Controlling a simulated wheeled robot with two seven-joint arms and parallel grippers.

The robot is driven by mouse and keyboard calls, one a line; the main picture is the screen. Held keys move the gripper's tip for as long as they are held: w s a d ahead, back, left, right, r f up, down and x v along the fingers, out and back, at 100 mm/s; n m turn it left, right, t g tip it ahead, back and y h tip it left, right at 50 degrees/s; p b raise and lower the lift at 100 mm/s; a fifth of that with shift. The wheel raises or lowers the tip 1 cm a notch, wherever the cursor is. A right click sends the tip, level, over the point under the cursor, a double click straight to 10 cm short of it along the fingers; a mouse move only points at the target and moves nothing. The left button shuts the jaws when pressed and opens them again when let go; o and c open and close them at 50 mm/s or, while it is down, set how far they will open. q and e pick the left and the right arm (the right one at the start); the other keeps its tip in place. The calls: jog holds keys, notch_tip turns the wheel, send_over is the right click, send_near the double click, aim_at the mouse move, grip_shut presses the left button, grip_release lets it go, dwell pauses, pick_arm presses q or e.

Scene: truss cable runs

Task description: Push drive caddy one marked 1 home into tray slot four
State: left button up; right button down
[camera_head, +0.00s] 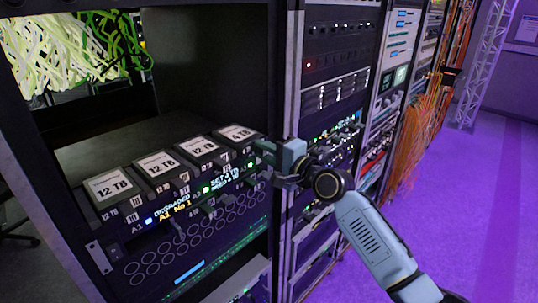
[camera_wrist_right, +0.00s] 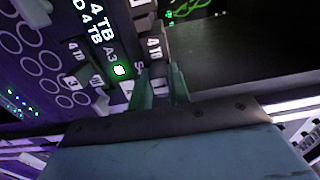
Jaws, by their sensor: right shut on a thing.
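Several black drive caddies with white capacity labels sit side by side in the tray of the rack in the head view. Three read 12 TB; the rightmost caddy (camera_head: 238,134) reads 4 TB. My right gripper (camera_head: 270,156) is at the front of this rightmost caddy, its jaws shut on the caddy's front part. In the right wrist view its two greenish fingers (camera_wrist_right: 160,88) stand close on either side of a small pale label that seems to read 1, with a 4 TB label (camera_wrist_right: 153,47) beyond. How far the caddy is inserted is hidden. My left gripper is not in view.
The tray front (camera_head: 190,235) carries round holes, lit text including DEGRADED, and small lights. A rack post (camera_head: 283,90) stands close to my right gripper, with another equipment rack beyond. Green cables (camera_head: 75,50) hang upper left. Purple floor is open at right.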

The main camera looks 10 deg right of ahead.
jog(key=shift+w+a, duration=0.15)
jog(key=shift+w, duration=0.1)
dwell(0.3)
jog(key=shift+w+a+b, duration=0.3)
jog(key=shift+w, duration=0.1)
jog(key=c, duration=1.3)
grip_release()
jog(key=shift+o, duration=0.2)
jog(key=shift+s+f, duration=0.1)
jog(key=b+v, duration=0.1)
jog(key=v, duration=1.2)
jog(key=shift+s+d, duration=0.1)
